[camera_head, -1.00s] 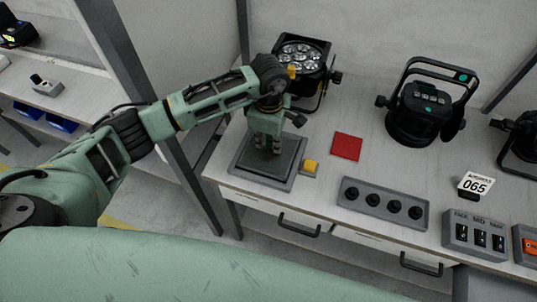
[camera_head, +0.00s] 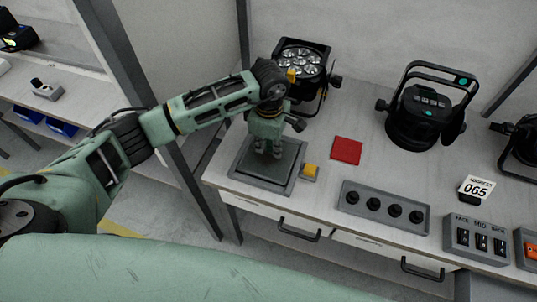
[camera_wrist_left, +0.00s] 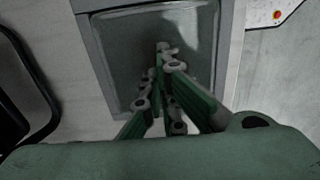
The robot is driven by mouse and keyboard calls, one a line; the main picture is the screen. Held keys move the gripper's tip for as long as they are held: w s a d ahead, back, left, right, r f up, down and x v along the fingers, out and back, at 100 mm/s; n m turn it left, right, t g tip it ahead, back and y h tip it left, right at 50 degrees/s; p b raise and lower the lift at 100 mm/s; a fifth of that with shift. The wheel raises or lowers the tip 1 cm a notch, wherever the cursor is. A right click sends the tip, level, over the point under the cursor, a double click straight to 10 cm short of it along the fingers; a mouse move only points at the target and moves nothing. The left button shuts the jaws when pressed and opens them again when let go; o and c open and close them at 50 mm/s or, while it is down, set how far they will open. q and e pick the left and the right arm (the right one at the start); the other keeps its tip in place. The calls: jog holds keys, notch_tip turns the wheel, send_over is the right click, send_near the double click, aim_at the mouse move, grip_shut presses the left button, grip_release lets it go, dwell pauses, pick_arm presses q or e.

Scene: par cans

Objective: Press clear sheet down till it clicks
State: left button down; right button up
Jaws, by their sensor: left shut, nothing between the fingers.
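A square grey frame (camera_head: 286,187) lies near the left front of the white bench, with a dark panel (camera_head: 250,168) inside it. In the left wrist view a glossy sheen on the panel (camera_wrist_left: 115,50) suggests the clear sheet, but its edges are hard to tell apart from the frame (camera_wrist_left: 92,60). My left gripper (camera_head: 268,151) points down over the panel, fingers together and empty. Its fingertips (camera_wrist_left: 166,52) are at or just above the surface; I cannot tell whether they touch. My right gripper is not in view.
A yellow block (camera_head: 310,170) sits at the frame's right side. A red square (camera_head: 347,150) and a grey box with black knobs (camera_head: 385,206) lie further right. Stage lamps (camera_head: 301,62) (camera_head: 420,115) stand behind. The bench's front edge is close to the frame.

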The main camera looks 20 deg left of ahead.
aim_at(269, 156)
pick_arm(q)
jog(key=shift+f+b, duration=1.2)
jog(key=shift+f, duration=0.05)
dwell(0.8)
jog(key=shift+r+p, duration=0.35)
jog(key=shift+r, duration=0.1)
jog(key=shift+r+p, duration=1.5)
jog(key=shift+r, duration=1.6)
